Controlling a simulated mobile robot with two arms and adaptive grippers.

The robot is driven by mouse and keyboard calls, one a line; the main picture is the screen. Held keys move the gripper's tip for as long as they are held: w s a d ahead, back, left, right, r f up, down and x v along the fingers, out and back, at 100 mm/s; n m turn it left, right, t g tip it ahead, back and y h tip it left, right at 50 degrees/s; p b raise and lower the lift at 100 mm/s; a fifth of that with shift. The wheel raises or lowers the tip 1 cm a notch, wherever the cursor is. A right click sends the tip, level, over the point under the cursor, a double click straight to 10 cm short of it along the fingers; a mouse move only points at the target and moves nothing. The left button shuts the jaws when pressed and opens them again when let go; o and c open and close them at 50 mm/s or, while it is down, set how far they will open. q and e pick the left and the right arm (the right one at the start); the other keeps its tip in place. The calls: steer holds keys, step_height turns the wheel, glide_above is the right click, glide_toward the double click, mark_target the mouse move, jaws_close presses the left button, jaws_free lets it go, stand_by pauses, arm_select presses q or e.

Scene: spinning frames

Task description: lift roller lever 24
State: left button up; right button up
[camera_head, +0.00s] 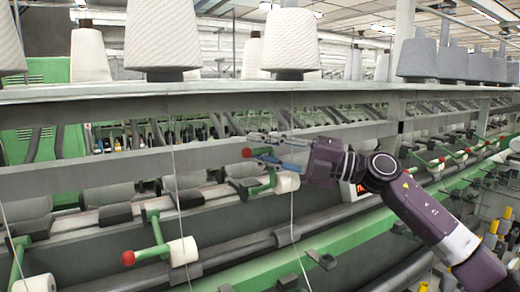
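A green roller lever with a red ball knob (247,152) and a white roller (286,182) is on the machine near the centre. No number shows on it, so I cannot tell whether it is lever 24. My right gripper (262,148) reaches in from the right, with its fingers spread and pointing left. The fingertips are close to this red knob; I cannot tell whether they touch it. Nothing is clearly held. Another green lever with a red knob (128,258) and white roller (182,251) is at the lower left. My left gripper is not in view.
Large yarn cones, such as a white one (162,38), stand on the shelf above. More levers with red knobs (441,159) continue to the right. Thin threads hang down the front.

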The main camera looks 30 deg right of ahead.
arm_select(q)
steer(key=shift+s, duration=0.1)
arm_select(e)
steer(key=shift+w+d+f, duration=0.1)
steer(key=shift+f, duration=0.1)
steer(key=shift+f, duration=0.1)
steer(key=shift+s+d+f, duration=0.15)
steer(key=shift+s+d, duration=0.1)
steer(key=shift+d, duration=0.1)
steer(key=shift+v, duration=1.2)
steer(key=r+v, duration=0.1)
steer(key=v, duration=0.7)
steer(key=shift+s+d+f, duration=0.2)
steer(key=shift+s+f, duration=0.05)
steer(key=shift+s, duration=0.1)
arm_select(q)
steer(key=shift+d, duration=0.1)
